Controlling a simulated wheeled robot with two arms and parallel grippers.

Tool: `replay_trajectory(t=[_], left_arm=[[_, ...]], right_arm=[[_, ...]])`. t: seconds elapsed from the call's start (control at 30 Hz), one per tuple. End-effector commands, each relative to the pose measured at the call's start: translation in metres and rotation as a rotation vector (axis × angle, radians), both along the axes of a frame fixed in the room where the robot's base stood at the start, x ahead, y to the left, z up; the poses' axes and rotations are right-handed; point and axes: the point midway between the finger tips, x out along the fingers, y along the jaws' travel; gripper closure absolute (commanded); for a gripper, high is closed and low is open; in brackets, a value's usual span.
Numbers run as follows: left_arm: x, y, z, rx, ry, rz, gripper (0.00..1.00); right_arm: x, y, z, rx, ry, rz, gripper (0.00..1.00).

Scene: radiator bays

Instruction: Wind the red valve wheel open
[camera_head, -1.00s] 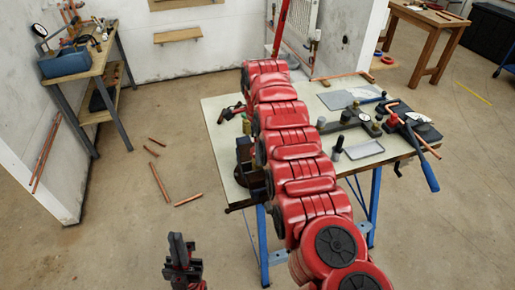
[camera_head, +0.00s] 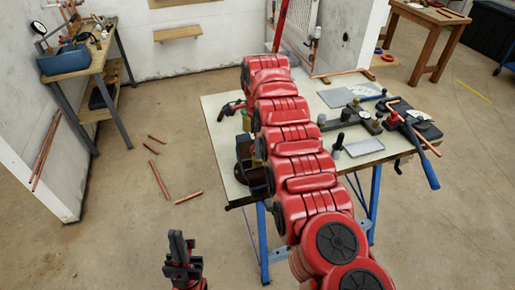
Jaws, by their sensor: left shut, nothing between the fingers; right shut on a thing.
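My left gripper (camera_head: 181,246) points up at the bottom, left of the bench. Its dark fingers are together with nothing between them. My red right arm runs from the bottom right across the bench toward the back and covers much of it. I cannot make out the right gripper, which is hidden behind the arm or out of sight. A small red and dark part (camera_head: 231,108) shows at the bench's left edge, beside the arm. I cannot tell whether it is the valve wheel. No other valve wheel can be made out clearly.
The workbench (camera_head: 214,104) has blue legs and carries a vise (camera_head: 248,160) at its left edge, a grey tray (camera_head: 364,147) and a blue-handled tool (camera_head: 425,163). Several copper pipes (camera_head: 160,179) lie on the floor at left. A side table with a blue toolbox (camera_head: 64,61) stands behind.

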Motion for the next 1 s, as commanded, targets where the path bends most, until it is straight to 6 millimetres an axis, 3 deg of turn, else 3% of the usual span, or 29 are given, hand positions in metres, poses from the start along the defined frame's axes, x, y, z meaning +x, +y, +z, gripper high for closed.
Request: replay_trajectory(t=[0.2, 0.33, 0.47, 0.63, 1.0], left_arm=[[0.000, 0.000, -0.001, 0.000, 0.000, 0.000, 1.00], [0.000, 0.000, -0.016, 0.000, 0.000, 0.000, 1.00], [0.000, 0.000, -0.033, 0.000, 0.000, 0.000, 1.00], [0.000, 0.000, -0.040, 0.000, 0.000, 0.000, 1.00], [0.000, 0.000, -0.023, 0.000, 0.000, 0.000, 1.00]], right_arm=[[0.000, 0.000, -0.001, 0.000, -0.001, 0.007, 1.00], [0.001, 0.000, -0.005, 0.001, -0.004, 0.121, 1.00], [0.002, -0.001, -0.005, 0.000, -0.006, 0.368, 1.00], [0.001, -0.001, -0.002, -0.001, -0.002, 0.723, 1.00], [0.000, -0.001, 0.004, 0.001, 0.002, 1.489, 1.00]])
